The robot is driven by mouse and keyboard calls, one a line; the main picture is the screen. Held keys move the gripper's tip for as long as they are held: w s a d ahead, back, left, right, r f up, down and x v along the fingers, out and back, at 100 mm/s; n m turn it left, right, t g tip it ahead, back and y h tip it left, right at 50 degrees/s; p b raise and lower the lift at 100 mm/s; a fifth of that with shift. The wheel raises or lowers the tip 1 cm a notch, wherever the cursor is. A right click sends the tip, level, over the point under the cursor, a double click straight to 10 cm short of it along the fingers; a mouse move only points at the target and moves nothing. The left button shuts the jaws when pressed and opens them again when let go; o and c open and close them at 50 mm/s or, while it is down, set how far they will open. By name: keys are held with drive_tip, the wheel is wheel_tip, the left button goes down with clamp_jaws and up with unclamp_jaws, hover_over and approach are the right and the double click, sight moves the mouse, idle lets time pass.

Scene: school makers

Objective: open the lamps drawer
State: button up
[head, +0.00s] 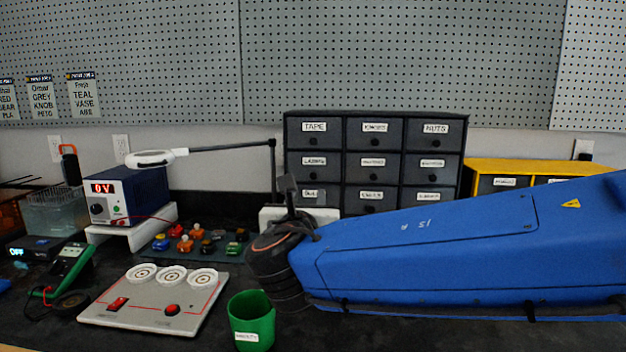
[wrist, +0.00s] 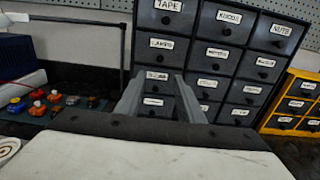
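The dark drawer cabinet (head: 286,140) stands at the back of the bench, with labelled drawers in three columns. The lamps drawer (head: 314,172) is in the left column, second from the top, under the tape drawer; it looks shut. In the wrist view the lamps drawer (wrist: 167,57) is up and left of centre, with a small dark knob. My gripper (wrist: 159,80) is open and empty, its two grey fingers apart and pointing at the cabinet's left column, below the lamps drawer. In the head view my gripper (head: 290,188) is partly hidden by my arm.
A white magnifier lamp (head: 152,158) on a dark arm reaches to the cabinet's left side. A power supply (head: 130,195), coloured parts, a grey panel (head: 155,300) and a green cup (head: 252,318) stand left of my arm. A yellow cabinet (wrist: 290,74) is at right.

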sight(313, 177)
drive_tip(key=w, duration=1.4)
drive_tip(key=shift+w+d, duration=0.25)
drive_tip(key=shift+d, duration=0.05)
clamp_jaws()
